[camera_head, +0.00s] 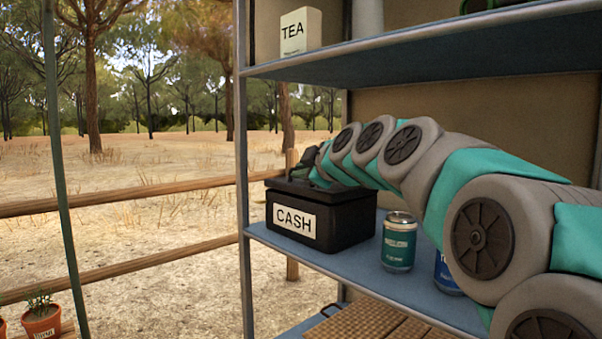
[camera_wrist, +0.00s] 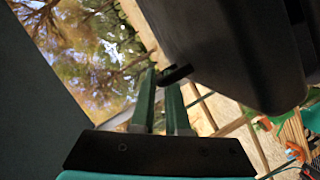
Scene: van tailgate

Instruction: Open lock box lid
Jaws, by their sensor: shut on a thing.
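The lock box (camera_head: 332,224) is a black box with a white CASH label, standing at the left end of the lower shelf. Its lid (camera_head: 281,186) lies flat on top and looks closed. My gripper (camera_head: 298,170) is over the top of the box, partly hidden by my arm in the head view. In the wrist view, the green fingers of my gripper (camera_wrist: 164,84) are shut on a small black handle (camera_wrist: 179,74) that sticks out from the dark box (camera_wrist: 225,45). The finger contact is not clear in the head view.
A green can (camera_head: 398,243) stands on the lower shelf (camera_head: 345,265) right of the box. A blue can (camera_head: 444,275) is partly behind my arm. The upper shelf (camera_head: 400,55), with a TEA box (camera_head: 300,32), hangs above. Open ground lies left of the shelf post (camera_head: 242,150).

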